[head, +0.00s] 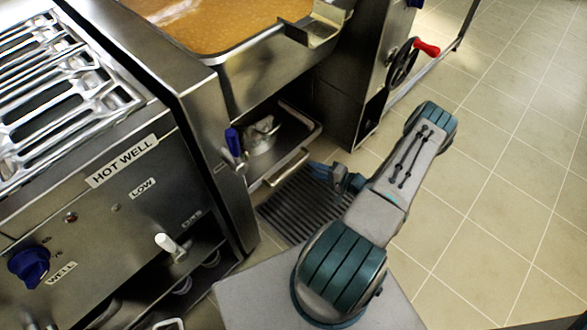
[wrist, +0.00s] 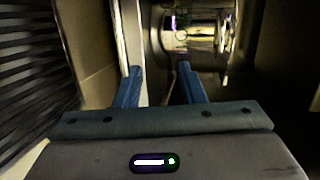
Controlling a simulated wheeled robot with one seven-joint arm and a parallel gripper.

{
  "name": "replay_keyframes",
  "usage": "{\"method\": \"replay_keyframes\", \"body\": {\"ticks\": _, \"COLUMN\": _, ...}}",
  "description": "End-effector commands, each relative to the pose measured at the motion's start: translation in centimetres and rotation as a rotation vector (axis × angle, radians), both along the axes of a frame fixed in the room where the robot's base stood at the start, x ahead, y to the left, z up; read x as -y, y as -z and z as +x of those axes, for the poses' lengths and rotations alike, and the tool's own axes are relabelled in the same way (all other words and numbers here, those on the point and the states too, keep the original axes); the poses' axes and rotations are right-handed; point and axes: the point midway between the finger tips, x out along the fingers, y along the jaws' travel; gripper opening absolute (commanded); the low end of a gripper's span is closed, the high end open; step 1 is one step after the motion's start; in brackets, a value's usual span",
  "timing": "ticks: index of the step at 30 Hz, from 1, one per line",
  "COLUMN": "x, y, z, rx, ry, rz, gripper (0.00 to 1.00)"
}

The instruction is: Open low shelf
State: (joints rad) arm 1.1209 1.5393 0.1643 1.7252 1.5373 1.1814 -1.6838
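The low shelf (head: 299,153) is a dark metal tray under the large pan, with a pale bar handle (head: 288,168) along its front edge. A shiny metal pot-like item (head: 262,136) sits on it. It also shows in the wrist view (wrist: 195,32), beyond my fingers. My gripper (head: 318,170) is low over the floor, just right of the handle. In the wrist view, its two blue fingers (wrist: 158,68) are apart, with nothing clearly held between them. A pale upright strip (wrist: 130,35) stands beyond the left finger; I cannot tell whether the fingers touch the handle.
A dark floor grate (head: 295,212) lies below the shelf front. The hot well unit (head: 110,215) stands left, with a blue-handled lever (head: 233,142) at its edge. A pan of brown liquid (head: 230,22) is above. A red-handled wheel (head: 405,62) is behind; tiled floor (head: 490,200) is clear right.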

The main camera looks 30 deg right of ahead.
Motion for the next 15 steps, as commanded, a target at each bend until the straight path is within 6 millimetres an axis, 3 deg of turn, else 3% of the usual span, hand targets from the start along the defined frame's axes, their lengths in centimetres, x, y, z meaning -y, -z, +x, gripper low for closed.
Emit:
{"method": "replay_keyframes", "body": {"ticks": 1, "x": 0.3, "y": 2.7, "z": -0.6, "rx": 0.003, "ry": 0.048, "rz": 0.007, "gripper": 0.36}}
{"method": "replay_keyframes", "body": {"ticks": 6, "x": 1.0, "y": 6.4, "z": -1.8, "rx": 0.016, "ry": 0.152, "rz": 0.005, "gripper": 0.36}}
{"method": "replay_keyframes", "body": {"ticks": 11, "x": 1.3, "y": 7.5, "z": -1.8, "rx": 0.019, "ry": 0.185, "rz": 0.000, "gripper": 0.36}}
{"method": "replay_keyframes", "body": {"ticks": 15, "x": 0.8, "y": 7.9, "z": -0.2, "rx": 0.019, "ry": 0.186, "rz": 0.000, "gripper": 0.36}}
